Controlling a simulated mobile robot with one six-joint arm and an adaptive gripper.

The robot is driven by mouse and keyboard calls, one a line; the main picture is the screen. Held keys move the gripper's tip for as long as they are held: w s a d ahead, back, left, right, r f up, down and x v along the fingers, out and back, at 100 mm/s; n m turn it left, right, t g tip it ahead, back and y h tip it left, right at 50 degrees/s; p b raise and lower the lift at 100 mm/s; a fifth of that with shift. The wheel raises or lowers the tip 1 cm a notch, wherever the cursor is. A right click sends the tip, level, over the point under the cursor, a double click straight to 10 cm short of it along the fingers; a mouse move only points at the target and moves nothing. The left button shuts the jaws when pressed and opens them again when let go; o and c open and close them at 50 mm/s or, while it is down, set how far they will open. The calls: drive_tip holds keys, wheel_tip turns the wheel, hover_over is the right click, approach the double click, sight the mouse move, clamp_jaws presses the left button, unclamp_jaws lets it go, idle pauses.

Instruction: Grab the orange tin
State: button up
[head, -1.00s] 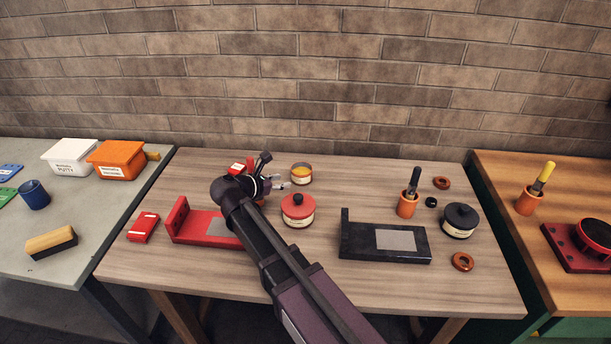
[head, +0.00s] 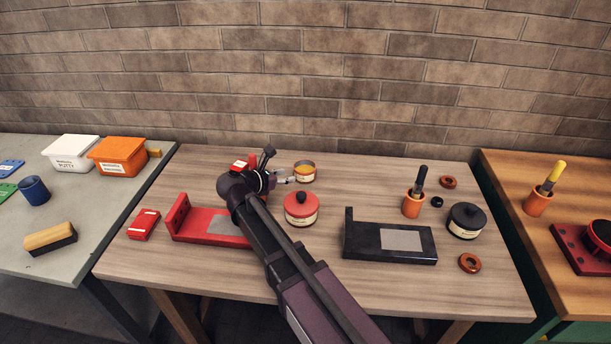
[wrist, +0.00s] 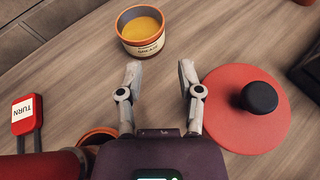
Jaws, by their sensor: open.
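The orange tin (head: 304,173) stands upright at the back middle of the wooden table. In the wrist view the tin (wrist: 142,48) shows an orange-yellow top, a cream label and a rust-coloured band at its base. My gripper (head: 284,176) is to the left of the tin in the head view. In the wrist view my gripper (wrist: 160,70) is open and empty, its two fingers pointing toward the tin, which lies just beyond the fingertips and slightly left. The fingers are apart from the tin.
A red-lidded tin (head: 301,210) with a black knob stands close to my gripper, just right of the fingers in the wrist view (wrist: 236,118). A red bracket (head: 190,222) and a black bracket (head: 370,248) lie nearer the front.

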sight(300, 173)
drive_tip(key=b+x, duration=0.2)
drive_tip(key=x, duration=0.4)
drive_tip(key=shift+w+d+f, duration=0.2)
drive_tip(key=shift+b+x, duration=1.05)
drive_tip(key=shift+x, duration=1.55)
drive_tip(key=shift+s, duration=0.1)
clamp_jaws()
